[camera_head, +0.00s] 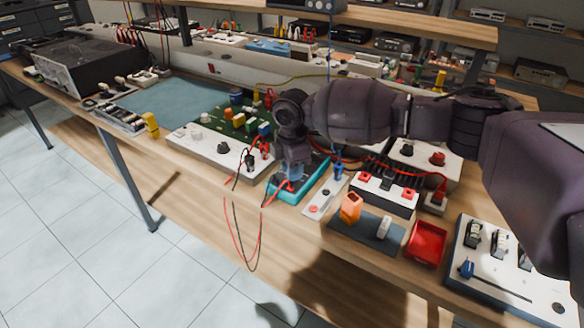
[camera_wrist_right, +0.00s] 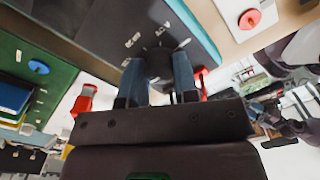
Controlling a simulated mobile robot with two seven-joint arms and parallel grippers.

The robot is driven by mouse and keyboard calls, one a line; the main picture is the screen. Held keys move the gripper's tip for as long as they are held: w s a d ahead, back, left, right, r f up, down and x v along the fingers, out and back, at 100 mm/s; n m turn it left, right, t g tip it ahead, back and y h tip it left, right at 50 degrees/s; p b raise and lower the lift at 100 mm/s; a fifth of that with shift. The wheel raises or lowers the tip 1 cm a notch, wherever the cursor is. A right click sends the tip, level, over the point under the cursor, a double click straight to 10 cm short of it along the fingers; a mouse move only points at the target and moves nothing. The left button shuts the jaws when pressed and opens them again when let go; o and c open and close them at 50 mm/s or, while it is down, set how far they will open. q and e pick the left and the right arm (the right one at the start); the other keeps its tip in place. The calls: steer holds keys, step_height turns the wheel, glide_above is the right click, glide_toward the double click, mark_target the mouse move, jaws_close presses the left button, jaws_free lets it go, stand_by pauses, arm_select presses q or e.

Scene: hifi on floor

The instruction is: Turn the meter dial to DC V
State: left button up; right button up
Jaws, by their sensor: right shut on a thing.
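The meter (camera_head: 316,178) is a teal-cased box lying on the wooden bench, mostly hidden under my right gripper in the head view. My right gripper (camera_head: 292,172) points down over it. In the right wrist view, the meter's dark grey face (camera_wrist_right: 98,30) has small white labels around a dark round dial (camera_wrist_right: 158,62). The two blue-grey fingers of the right gripper (camera_wrist_right: 158,76) are shut on the dial, one on each side. My left gripper is not in view.
Red and black leads (camera_head: 236,222) hang over the bench's front edge. A white panel with a green circuit board (camera_head: 205,150) stands left of the meter. A white strip (camera_head: 322,198), an orange block (camera_head: 350,206) and a red tray (camera_head: 428,243) lie to the right.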

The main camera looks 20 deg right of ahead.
steer(key=shift+r+m+p, duration=0.2)
steer(key=shift+m+p, duration=0.3)
steer(key=shift+r+m+p, duration=0.1)
steer(key=shift+m+p, duration=0.5)
steer(key=shift+m, duration=0.1)
steer(key=m+p, duration=0.3)
steer(key=shift+m, duration=0.4)
steer(key=shift+f+m+p, duration=0.2)
steer(key=shift+m+p, duration=0.6)
steer(key=shift+m, duration=0.4)
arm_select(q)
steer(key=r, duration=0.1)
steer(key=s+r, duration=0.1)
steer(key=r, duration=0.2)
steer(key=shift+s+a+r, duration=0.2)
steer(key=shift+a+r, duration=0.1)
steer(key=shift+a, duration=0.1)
